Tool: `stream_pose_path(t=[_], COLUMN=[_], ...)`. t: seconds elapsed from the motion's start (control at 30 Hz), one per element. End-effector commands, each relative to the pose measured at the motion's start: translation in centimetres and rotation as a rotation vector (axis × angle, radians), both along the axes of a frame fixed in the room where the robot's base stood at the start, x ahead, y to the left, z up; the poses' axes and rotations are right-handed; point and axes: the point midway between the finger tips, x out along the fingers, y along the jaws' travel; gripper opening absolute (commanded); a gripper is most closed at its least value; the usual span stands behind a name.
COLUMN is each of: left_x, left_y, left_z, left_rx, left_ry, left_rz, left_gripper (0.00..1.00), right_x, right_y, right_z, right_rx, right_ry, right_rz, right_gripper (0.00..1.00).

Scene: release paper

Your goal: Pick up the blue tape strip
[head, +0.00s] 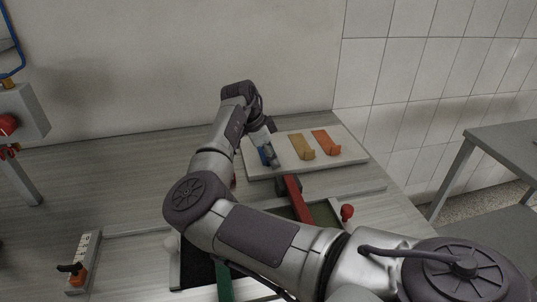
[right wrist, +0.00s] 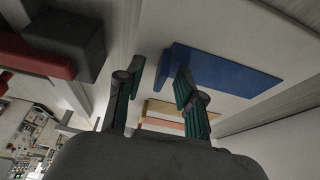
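The blue tape strip (right wrist: 228,70) lies on a pale board (right wrist: 205,25) and has a bent-up end tab, seen in the right wrist view. In the head view the strip (head: 264,157) is partly hidden behind my right gripper (head: 268,148). In the right wrist view my right gripper (right wrist: 160,70) is open, with its two green-padded fingers apart. The tab appears in the gap between the fingertips, and the right finger overlaps part of the strip. I cannot tell whether either finger touches it. My left gripper is not in view.
A tan strip (head: 301,146) and an orange strip (head: 326,143) lie to the right on the same board. A red bar (head: 297,198) and a frame with a red knob (head: 347,212) stand in front. A switch box (head: 82,262) sits at lower left.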

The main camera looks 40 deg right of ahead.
Motion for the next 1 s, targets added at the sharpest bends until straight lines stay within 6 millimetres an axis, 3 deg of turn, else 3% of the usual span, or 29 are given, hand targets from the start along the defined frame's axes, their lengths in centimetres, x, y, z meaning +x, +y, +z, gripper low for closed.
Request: stream_pose_path(t=[0.2,0.43,0.83,1.0], left_x=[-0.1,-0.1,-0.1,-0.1], left_y=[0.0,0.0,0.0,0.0], left_z=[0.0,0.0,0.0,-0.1], left_rx=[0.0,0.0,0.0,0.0], left_ry=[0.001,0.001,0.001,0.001], left_rz=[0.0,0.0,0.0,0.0], left_gripper=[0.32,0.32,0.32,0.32], right_x=[0.0,0.0,0.0,0.1], right_y=[-0.1,0.0,-0.1,-0.1], right_z=[-0.1,-0.1,0.3,2.7], right_rx=[-0.001,-0.001,-0.001,-0.003], right_ry=[-0.001,-0.001,-0.002,-0.005], right_rz=[-0.001,-0.001,0.0,0.0], right_gripper=[0.38,0.01,0.0,0.0])
